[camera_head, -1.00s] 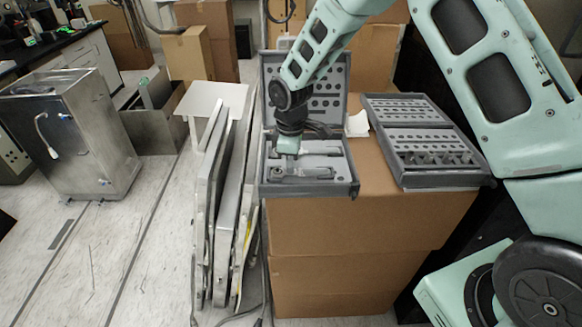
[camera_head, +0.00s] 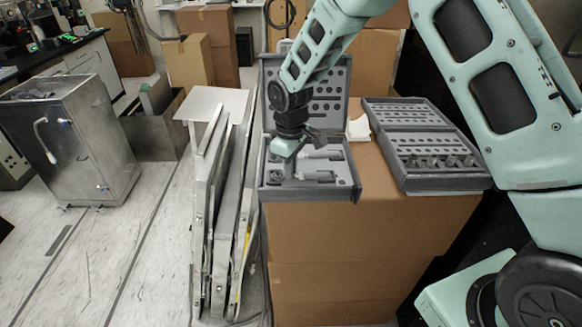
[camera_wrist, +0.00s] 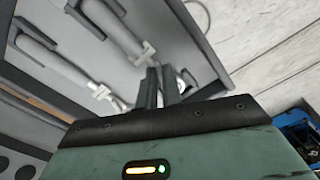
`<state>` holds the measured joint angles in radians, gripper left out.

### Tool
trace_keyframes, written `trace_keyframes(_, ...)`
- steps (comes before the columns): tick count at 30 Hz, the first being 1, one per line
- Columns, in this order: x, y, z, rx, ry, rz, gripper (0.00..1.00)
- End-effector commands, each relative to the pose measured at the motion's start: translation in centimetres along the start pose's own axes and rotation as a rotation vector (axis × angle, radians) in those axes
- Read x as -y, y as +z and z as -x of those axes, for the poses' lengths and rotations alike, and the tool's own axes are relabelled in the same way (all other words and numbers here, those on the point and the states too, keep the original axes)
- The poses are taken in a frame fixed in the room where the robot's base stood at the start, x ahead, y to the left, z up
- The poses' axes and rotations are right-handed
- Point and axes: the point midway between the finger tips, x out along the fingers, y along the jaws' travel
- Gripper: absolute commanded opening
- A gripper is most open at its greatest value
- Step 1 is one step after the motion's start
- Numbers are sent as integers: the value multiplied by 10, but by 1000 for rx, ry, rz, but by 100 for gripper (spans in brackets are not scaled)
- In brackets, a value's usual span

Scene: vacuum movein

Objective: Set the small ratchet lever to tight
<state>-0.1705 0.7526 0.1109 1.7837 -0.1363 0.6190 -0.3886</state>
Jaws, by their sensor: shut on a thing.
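My gripper (camera_head: 290,168) is low over the left part of an open grey tool case (camera_head: 340,192). In the wrist view its two dark fingers (camera_wrist: 163,88) are close together, shut on a small part of the small ratchet (camera_wrist: 182,84), of which only a bit of pale metal shows between and beside the fingertips. The lever itself is hidden, so I cannot tell its setting. Two other grey tools with long handles lie in the case; one is nearer (camera_wrist: 102,92) and one farther (camera_wrist: 142,50). They also show right of my gripper in the head view (camera_head: 320,153).
The case sits on a cardboard box (camera_head: 350,240), its lid upright behind. A second grey case with sockets (camera_head: 430,165) lies to the right. Flat metal panels (camera_head: 215,220) lean left of the box. The floor further left is partly clear.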

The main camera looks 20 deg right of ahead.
Motion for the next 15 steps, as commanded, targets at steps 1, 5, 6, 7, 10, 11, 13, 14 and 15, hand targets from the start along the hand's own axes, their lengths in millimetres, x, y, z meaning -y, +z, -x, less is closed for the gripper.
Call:
trace_keyframes(1, 0, 0, 0, -1, 0, 0, 0)
trace_keyframes(5, 0, 0, 0, -1, 1, 1, 18)
trace_keyframes(6, 0, 0, 0, -1, 1, 1, 29)
trace_keyframes(7, 0, 0, 0, -1, 0, 1, 30)
trace_keyframes(10, 0, 0, 0, -1, 0, 1, 30)
trace_keyframes(11, 0, 0, 0, -1, 0, 1, 30)
trace_keyframes(13, 0, 0, 0, 0, 0, 1, 30)
trace_keyframes(14, 0, 0, 0, -1, 0, 1, 30)
trace_keyframes(15, 0, 0, 1, -1, 1, 1, 30)
